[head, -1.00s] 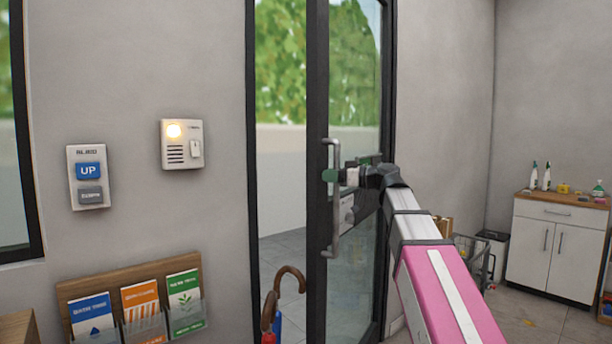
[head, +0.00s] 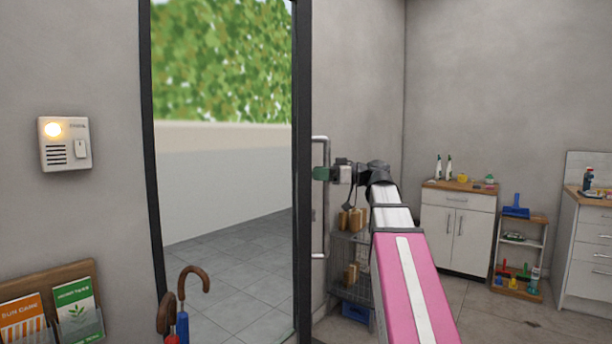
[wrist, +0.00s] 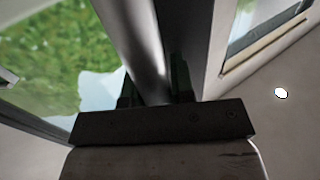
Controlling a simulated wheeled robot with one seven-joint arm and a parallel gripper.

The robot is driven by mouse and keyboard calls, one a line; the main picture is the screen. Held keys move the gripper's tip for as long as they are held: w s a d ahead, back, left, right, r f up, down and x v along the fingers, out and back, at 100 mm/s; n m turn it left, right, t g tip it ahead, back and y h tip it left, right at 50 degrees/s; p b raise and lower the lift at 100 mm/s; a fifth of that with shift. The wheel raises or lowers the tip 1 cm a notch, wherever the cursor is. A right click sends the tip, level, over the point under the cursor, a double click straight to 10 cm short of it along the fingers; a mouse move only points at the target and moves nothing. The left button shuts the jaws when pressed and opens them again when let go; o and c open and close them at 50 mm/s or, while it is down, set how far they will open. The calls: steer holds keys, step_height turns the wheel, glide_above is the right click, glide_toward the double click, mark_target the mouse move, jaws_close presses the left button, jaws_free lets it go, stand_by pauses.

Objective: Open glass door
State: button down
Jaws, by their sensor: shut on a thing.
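The glass door shows almost edge-on in the head view, its dark frame (head: 304,120) beside the open doorway, with floor and a wall visible through it. A long vertical metal handle (head: 324,230) runs along the door's right side. My gripper (head: 322,174) is shut on the handle's upper part. In the wrist view the handle bar (wrist: 145,40) passes between the two dark fingers (wrist: 155,92), with glass to its left. The fingertips are partly hidden behind the bar.
Umbrellas (head: 180,310) stand at the doorway's lower left. A wire rack (head: 352,265) with boxes stands right of the door, behind my arm. A white cabinet (head: 457,230) and a small shelf (head: 518,255) stand at the back right. Floor between them is clear.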

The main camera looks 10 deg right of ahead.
steer(key=shift+s+d+f, duration=0.2)
steer(key=shift+s+d, duration=0.45)
steer(key=shift+d, duration=0.25)
steer(key=c, duration=1.2)
jaws_free()
steer(key=shift+s, duration=0.15)
steer(key=shift+c, duration=0.2)
steer(key=shift+w+r, duration=0.1)
steer(key=shift+w, duration=0.2)
steer(key=shift+d, duration=0.2)
